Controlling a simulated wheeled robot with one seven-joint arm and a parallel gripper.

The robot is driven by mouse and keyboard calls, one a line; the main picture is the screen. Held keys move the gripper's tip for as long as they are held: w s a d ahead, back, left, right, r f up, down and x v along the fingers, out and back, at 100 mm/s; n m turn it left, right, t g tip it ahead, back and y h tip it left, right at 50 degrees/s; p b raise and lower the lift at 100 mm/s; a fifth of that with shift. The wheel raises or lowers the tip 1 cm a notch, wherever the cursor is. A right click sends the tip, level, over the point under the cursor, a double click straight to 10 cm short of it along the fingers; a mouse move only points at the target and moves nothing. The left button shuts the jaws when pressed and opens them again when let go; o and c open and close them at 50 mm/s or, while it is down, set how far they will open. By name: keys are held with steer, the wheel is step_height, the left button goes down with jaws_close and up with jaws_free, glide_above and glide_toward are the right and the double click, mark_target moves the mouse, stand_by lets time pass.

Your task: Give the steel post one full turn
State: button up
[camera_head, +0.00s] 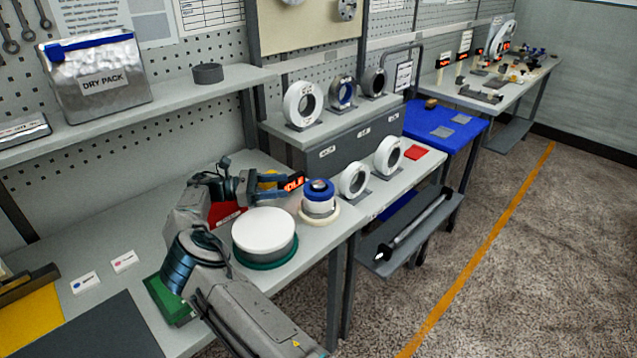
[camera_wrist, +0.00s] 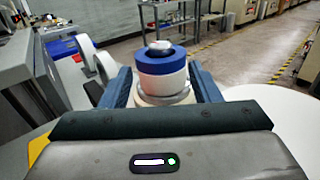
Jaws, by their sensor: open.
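The spindle stack (camera_head: 319,197) has a dark cap, a blue ring, a white body and a pale round base on the bench. A steel-grey collar (camera_wrist: 167,98) shows low on it in the wrist view. I cannot clearly make out a bare steel post, as the rings and cap cover most of the stack. My gripper (camera_head: 279,182) is level, just left of the stack in the head view, and points towards it. In the wrist view its two dark blue fingers (camera_wrist: 160,80) are apart, with the stack showing upright in the gap. Nothing is held.
A large white disc (camera_head: 264,228) on a green base stands close in front of my gripper. White rings on stands (camera_head: 354,179) are to the right. A dark grey mat (camera_head: 92,330) lies at the bench's near left.

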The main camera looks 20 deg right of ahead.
mark_target(319, 183)
steer(key=p+x, duration=0.2)
steer(key=x, duration=0.9)
steer(key=shift+d, duration=0.25)
steer(key=c, duration=1)
steer(key=shift+f, duration=0.1)
steer(key=shift+m+g+y+b, duration=0.3)
steer(key=shift+m+g+b, duration=0.2)
steer(key=shift+m+g, duration=0.15)
steer(key=shift+m+g+y+b, duration=0.65)
steer(key=shift+m+g+y, duration=0.55)
steer(key=shift+g, duration=0.55)
steer(key=shift+m+g, duration=0.35)
steer(key=shift+g, duration=0.05)
